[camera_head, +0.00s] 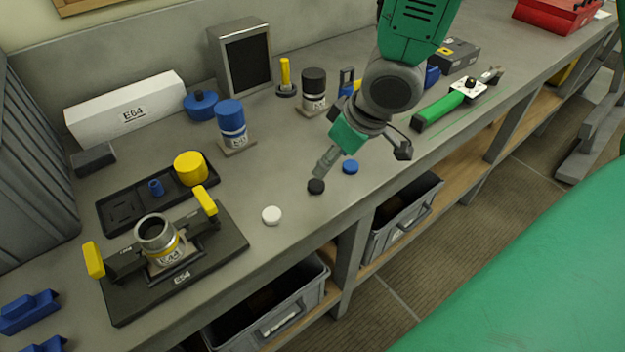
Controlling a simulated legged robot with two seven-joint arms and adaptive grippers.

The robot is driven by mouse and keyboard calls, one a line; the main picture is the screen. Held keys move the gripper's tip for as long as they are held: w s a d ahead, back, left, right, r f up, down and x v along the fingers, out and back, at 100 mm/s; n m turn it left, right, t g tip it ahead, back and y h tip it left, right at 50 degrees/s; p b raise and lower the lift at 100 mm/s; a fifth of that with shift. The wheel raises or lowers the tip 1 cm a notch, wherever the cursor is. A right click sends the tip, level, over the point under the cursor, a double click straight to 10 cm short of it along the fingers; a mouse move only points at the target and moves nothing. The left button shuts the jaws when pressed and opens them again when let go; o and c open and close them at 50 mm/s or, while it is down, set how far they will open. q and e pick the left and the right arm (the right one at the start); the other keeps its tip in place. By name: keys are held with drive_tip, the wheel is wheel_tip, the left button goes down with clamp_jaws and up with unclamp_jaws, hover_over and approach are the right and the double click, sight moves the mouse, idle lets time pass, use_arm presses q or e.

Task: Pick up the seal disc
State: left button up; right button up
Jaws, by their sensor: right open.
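Three small discs lie in a loose row near the bench's front edge: a white disc (271,215), a black disc (316,186) and a blue disc (350,167). I cannot tell from the picture which one is the seal disc. My right gripper (319,174) points down just above the black disc, with its fingertips very close to it. It is open, and nothing shows held in it. Whether the tips touch the black disc is unclear. My left gripper is not in view.
A black fixture plate (215,258) with yellow clamps holds a metal cylinder (156,235). Behind it lies a black tray (118,215) with a yellow cap (190,168). Blue (231,117) and black (313,84) canisters stand behind. Grey bins (405,217) sit under the bench.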

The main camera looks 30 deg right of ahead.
hover_over(315, 183)
drive_tip(key=s, duration=0.2)
drive_tip(key=f, duration=0.4)
drive_tip(key=shift+s+d+f, duration=0.1)
drive_tip(key=shift+s+d, duration=0.05)
drive_tip(key=shift+d, duration=0.25)
drive_tip(key=shift+d+f+b, duration=0.1)
drive_tip(key=shift+f+b, duration=0.2)
drive_tip(key=shift+f, duration=0.1)
drive_tip(key=x, duration=0.4)
drive_tip(key=shift+w+a+f, duration=0.2)
drive_tip(key=shift+w+f, duration=0.1)
drive_tip(key=shift+s, duration=0.1)
drive_tip(key=c, duration=0.9)
